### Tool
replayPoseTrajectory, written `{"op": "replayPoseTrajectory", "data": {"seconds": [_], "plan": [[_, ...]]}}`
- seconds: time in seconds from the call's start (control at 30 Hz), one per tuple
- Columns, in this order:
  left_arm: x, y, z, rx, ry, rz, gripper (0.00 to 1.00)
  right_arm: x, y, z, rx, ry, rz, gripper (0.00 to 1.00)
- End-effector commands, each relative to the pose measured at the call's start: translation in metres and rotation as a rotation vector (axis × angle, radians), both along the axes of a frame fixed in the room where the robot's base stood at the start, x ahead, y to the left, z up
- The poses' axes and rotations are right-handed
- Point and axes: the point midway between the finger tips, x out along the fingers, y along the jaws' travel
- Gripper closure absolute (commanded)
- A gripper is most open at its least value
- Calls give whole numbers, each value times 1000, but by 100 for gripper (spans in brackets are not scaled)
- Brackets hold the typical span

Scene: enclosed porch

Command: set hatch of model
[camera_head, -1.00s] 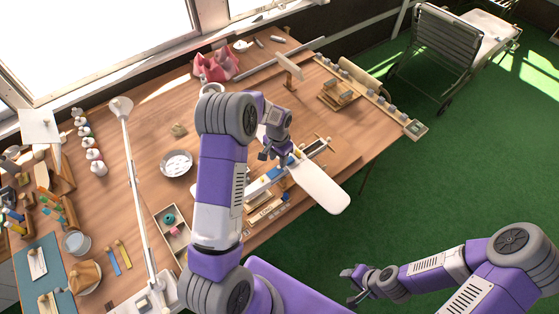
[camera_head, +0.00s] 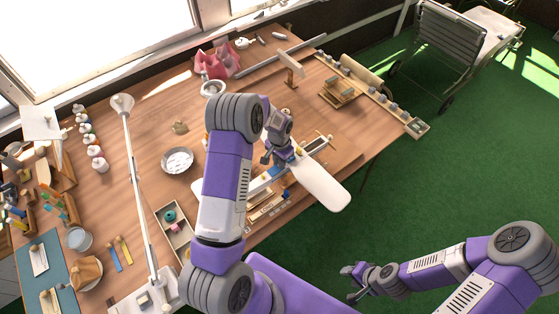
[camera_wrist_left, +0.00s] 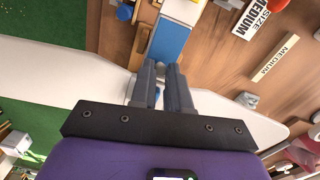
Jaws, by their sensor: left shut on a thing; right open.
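The model is an airplane with a long white wing (camera_head: 322,186), lying on the bench with its body crossing under my left gripper. A dark recess (camera_head: 316,146) shows in the body. My left gripper (camera_head: 275,158) is low over the body, where wing and body meet. In the left wrist view, its fingers (camera_wrist_left: 162,92) are close together over the white wing (camera_wrist_left: 50,65), shut on a small part that is mostly hidden; it seems to be the hatch. A blue panel (camera_wrist_left: 170,40) on the body lies beyond the fingertips. My right gripper (camera_head: 354,283) is open and empty, away from the bench.
A lamp (camera_head: 133,175) with a long white arm stands left of the model. Bare bench shows behind the model.

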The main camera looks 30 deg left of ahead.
Motion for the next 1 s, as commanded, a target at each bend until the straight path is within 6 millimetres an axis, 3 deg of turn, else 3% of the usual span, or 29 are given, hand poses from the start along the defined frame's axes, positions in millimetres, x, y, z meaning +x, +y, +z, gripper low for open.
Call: {"op": "replayPoseTrajectory", "data": {"seconds": [0.53,0.57,0.7,1.0], "plan": [[3,-2,-4,29,71,0,100,0,0,-7,0,0,0,57],[3,-2,-4,29,71,-1,83,0,0,-7,0,0,0,57],[3,-1,-4,29,71,0,61,0,0,-7,0,0,0,57],[3,-1,-3,29,70,0,59,0,0,-8,0,0,0,57]]}}
